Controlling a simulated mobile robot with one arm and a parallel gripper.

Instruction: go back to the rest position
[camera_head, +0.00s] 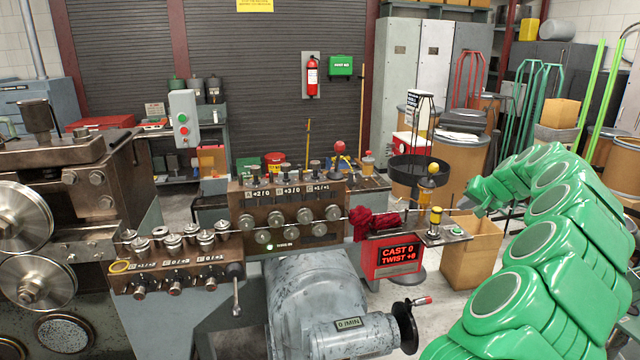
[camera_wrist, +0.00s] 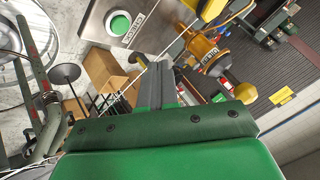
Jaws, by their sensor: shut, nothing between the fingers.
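My green arm comes in from the right in the head view and bends over to my gripper (camera_head: 478,208), which hangs in the air above and to the right of the small plate with a green button (camera_head: 457,230). In the wrist view my gripper (camera_wrist: 155,75) shows as two dark fingers set close together, shut with nothing between them. The green button (camera_wrist: 120,24) shows there on its grey plate, apart from the fingers. The finger tips are hard to make out in the head view. The rest position itself is not marked in either view.
The red display (camera_head: 397,257) reads CAST 0, TWIST +8. A yellow-topped post (camera_head: 435,217) stands by the plate. A cardboard box (camera_head: 470,255) is below my gripper. The coiler's straightener rollers (camera_head: 290,215) lie to the left. Drums and green racks stand behind.

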